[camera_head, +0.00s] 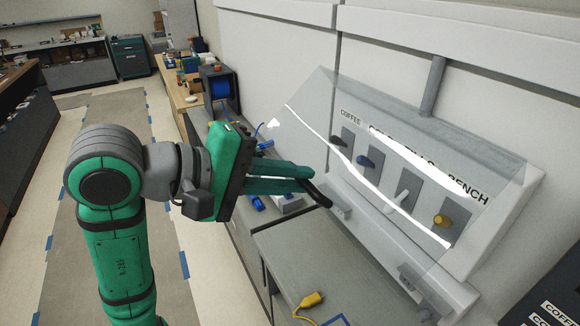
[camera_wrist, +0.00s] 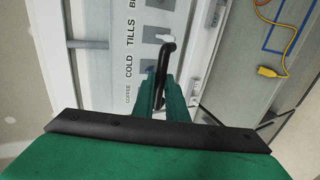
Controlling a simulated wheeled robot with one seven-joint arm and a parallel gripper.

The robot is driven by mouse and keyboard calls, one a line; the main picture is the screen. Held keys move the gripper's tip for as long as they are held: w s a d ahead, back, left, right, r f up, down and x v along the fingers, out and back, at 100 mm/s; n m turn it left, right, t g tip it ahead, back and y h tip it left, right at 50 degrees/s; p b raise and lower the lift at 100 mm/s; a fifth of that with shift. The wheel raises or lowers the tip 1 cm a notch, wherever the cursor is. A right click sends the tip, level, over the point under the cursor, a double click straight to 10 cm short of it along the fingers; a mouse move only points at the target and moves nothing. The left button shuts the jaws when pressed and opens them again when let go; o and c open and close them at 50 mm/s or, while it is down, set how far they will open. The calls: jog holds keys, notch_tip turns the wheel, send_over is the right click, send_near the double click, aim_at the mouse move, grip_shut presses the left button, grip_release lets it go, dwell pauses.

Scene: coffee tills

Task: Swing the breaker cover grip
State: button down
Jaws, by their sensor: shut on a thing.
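The breaker cover (camera_head: 300,110) is a clear sheet with bright glare, standing over the sloped white breaker panel (camera_head: 480,240). Its black bar grip (camera_head: 318,194) is at the cover's lower left side in the head view. My green gripper (camera_head: 306,180) is shut on this grip. In the wrist view the grip (camera_wrist: 168,52) runs lengthwise between my two green fingers (camera_wrist: 160,95), its far end showing beyond the tips. Behind the cover are a dark switch (camera_head: 336,141), a blue one (camera_head: 364,161), a white one (camera_head: 399,197) and a yellow one (camera_head: 441,220). How far the cover is swung is hard to tell.
A grey bench (camera_head: 300,262) lies below the panel, with a yellow plug (camera_head: 311,300) and cable on it. A blue spool (camera_head: 219,88) and small items stand farther along the bench. A grey conduit (camera_head: 433,86) runs above the panel. The floor aisle at left is open.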

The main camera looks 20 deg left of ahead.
jog(key=f, duration=0.2)
jog(key=shift+w+d+f, duration=0.25)
jog(key=shift+w+f, duration=0.05)
jog(key=shift+f, duration=0.05)
jog(key=c, duration=1.7)
grip_release()
jog(key=shift+s, duration=0.1)
jog(key=v, duration=1.1)
